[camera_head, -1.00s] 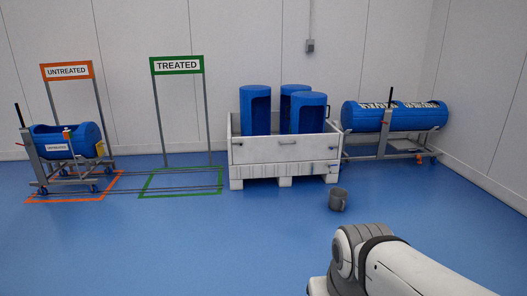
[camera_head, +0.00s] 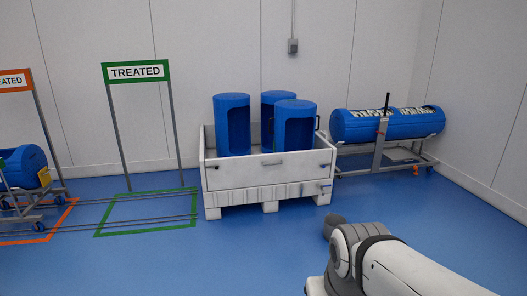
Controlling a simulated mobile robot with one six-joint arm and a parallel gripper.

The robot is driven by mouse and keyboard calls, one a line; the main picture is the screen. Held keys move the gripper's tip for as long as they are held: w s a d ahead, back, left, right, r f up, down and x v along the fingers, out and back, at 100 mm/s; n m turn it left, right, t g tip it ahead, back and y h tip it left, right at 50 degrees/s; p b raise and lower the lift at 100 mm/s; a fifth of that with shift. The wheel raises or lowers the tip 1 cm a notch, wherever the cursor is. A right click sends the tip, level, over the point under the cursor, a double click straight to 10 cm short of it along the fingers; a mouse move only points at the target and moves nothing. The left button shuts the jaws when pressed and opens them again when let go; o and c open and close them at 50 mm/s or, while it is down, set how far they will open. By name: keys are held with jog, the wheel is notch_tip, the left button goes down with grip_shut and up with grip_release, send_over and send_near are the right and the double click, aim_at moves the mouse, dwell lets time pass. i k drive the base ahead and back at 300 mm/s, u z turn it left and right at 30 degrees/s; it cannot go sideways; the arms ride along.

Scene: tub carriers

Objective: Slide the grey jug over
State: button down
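My gripper is outside the picture.
The white crate (camera_head: 239,175) holds blue tubs (camera_head: 232,113). A blue tub on a wheeled carrier (camera_head: 427,147) stands by the right wall. The green TREATED floor frame (camera_head: 122,232) is empty. An orange-marked bay with another carrier (camera_head: 35,207) is at left.

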aim_at(332, 221)
jog(key=z, duration=0.2)
jog(key=i, duration=1.6)
jog(key=z, duration=0.55)
jog(key=i, duration=1.6)
jog(key=z, duration=0.3)
